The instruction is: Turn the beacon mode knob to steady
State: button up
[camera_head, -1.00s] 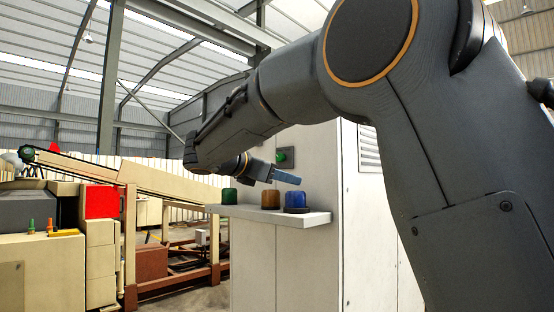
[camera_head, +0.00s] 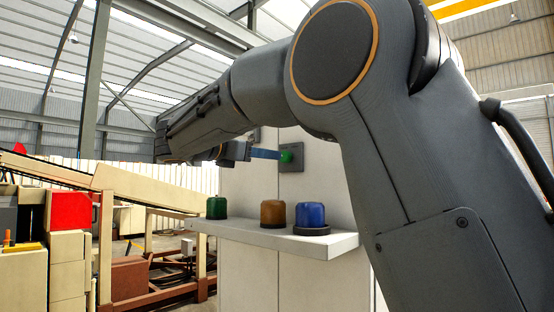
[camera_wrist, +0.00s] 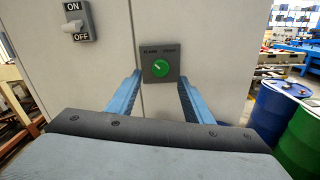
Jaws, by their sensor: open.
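The green round knob (camera_wrist: 160,68) sits on a dark square plate (camera_wrist: 146,77) on a pale cabinet wall. A short white mark on it points to the upper left. Small lettering stands at the plate's upper left and upper right, too small to read surely. My gripper (camera_wrist: 160,80) is open, its two blue fingers either side of the knob in the wrist view, with nothing between them. In the head view my gripper (camera_head: 264,154) reaches the knob (camera_head: 289,154) from the left. I cannot tell whether the fingers touch it.
Below the knob, a white shelf (camera_head: 270,239) bears a green lamp (camera_head: 217,208), an amber lamp (camera_head: 273,213) and a blue lamp (camera_head: 310,215). An ON/OFF switch (camera_wrist: 80,20) is on the wall to the left. Blue and green drums (camera_wrist: 272,108) stand at right.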

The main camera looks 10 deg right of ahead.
aim_at(283, 156)
jog(key=p+x, duration=0.2)
jog(key=x, duration=0.5)
jog(key=shift+w+d+p, duration=0.2)
jog(key=shift+d+p, duration=0.15)
jog(key=c, duration=1.1)
